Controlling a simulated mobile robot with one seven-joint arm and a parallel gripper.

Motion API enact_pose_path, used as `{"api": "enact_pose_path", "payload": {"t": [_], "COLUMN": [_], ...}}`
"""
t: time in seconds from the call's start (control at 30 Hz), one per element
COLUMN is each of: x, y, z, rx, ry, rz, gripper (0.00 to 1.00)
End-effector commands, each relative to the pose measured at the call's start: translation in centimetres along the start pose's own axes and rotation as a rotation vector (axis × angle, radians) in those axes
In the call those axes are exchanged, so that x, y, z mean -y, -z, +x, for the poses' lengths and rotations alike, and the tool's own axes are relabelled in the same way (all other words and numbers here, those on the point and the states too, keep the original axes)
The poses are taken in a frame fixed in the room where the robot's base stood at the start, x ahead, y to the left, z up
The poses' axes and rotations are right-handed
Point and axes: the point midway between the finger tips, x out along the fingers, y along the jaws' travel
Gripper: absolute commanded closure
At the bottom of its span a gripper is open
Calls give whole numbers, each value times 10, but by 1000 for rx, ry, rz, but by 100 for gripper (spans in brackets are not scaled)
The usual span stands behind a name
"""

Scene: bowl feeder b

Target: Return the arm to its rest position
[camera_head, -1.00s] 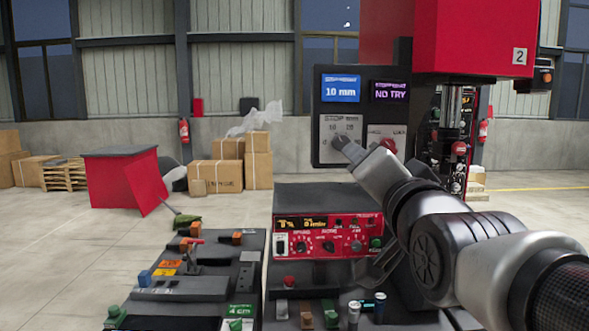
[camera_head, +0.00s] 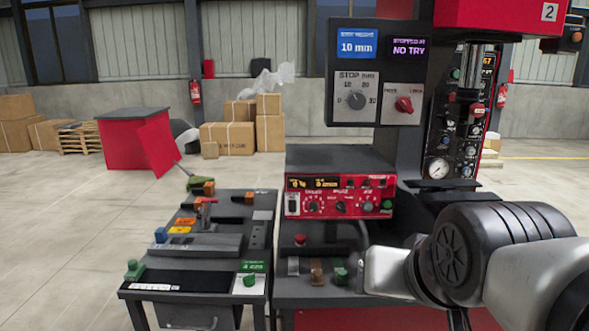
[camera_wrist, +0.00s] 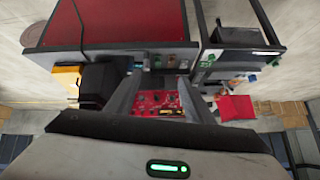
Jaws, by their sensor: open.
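My arm comes in from the lower right of the head view, its dark ribbed joint and grey links low in front of the machine. In the head view I cannot make out the fingers. In the wrist view my gripper (camera_wrist: 165,76) shows two grey fingers spread apart with nothing held between them. The gripper body with a green light lies along the bottom of that view. Beyond the fingers is the red control panel (camera_wrist: 160,103), seen upside down. The same red control panel (camera_head: 340,200) stands on the bench in the head view, apart from my arm.
A dark box with two screens and knobs (camera_head: 374,70) hangs above the bench. A machine column with a gauge (camera_head: 438,167) stands behind my arm. A low side table (camera_head: 195,270) carries switches and blocks. Cartons (camera_head: 228,138) and a red stand (camera_head: 135,140) are farther back; floor at left is clear.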

Motion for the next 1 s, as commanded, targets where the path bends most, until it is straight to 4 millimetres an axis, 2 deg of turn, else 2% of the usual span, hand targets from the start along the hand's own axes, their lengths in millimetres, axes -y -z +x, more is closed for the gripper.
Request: {"api": "enact_pose_path", "payload": {"t": [0.03, 0.13, 0.17, 0.2, 0.63, 0.8, 1.0], "x": [-4, -11, -10, -8, 6, 7, 7], "y": [-22, -64, -63, -47, 29, 40, 38], "z": [-2, -8, -18, -31, -116, -128, -126], "rx": [75, 231, 253, 243, 240, 240, 239], "ry": [-14, -28, -28, -27, -27, -27, -27], "rz": [-50, -153, -169, -164, -159, -159, -159], "gripper": [52, 52, 52, 52, 52, 52, 52]}}
